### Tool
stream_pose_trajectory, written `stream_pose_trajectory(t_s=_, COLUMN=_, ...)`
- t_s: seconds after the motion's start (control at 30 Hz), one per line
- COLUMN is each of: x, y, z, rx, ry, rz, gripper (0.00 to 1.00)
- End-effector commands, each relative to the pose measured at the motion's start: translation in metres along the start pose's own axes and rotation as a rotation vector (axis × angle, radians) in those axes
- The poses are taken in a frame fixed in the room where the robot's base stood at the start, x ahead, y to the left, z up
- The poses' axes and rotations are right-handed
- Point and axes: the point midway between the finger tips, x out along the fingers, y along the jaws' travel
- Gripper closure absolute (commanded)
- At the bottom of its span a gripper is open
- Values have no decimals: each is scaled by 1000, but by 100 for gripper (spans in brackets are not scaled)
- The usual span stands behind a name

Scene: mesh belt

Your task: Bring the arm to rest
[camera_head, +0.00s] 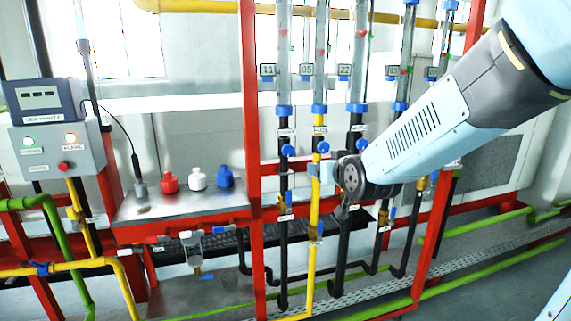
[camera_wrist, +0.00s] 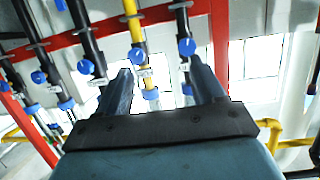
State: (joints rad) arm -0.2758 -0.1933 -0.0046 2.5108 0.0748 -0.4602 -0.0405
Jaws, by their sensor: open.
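My arm reaches in from the upper right in the head view, and its light blue link ends near the vertical pipes. My gripper (camera_wrist: 165,85) shows in the wrist view with its two fingers apart and nothing between them. The pipes with blue valve knobs (camera_wrist: 187,47) lie beyond the fingers, and I cannot tell how far off they are.
A metal shelf (camera_head: 150,207) at the left bears a red bottle (camera_head: 169,182), a white bottle (camera_head: 197,179) and a blue bottle (camera_head: 224,177). A control box (camera_head: 60,150) stands further left. A red frame post (camera_head: 249,130) and a yellow pipe (camera_head: 314,210) stand near the arm.

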Motion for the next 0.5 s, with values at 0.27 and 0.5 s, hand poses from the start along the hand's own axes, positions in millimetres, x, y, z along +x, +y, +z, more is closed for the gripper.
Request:
stream_pose_trajectory(t_s=0.27, x=-69, y=37, z=12, rx=31, ry=-251, rz=60, gripper=31)
stream_pose_trajectory(t_s=0.5, x=-144, y=57, z=33, rx=66, ry=-475, rz=116, gripper=31)
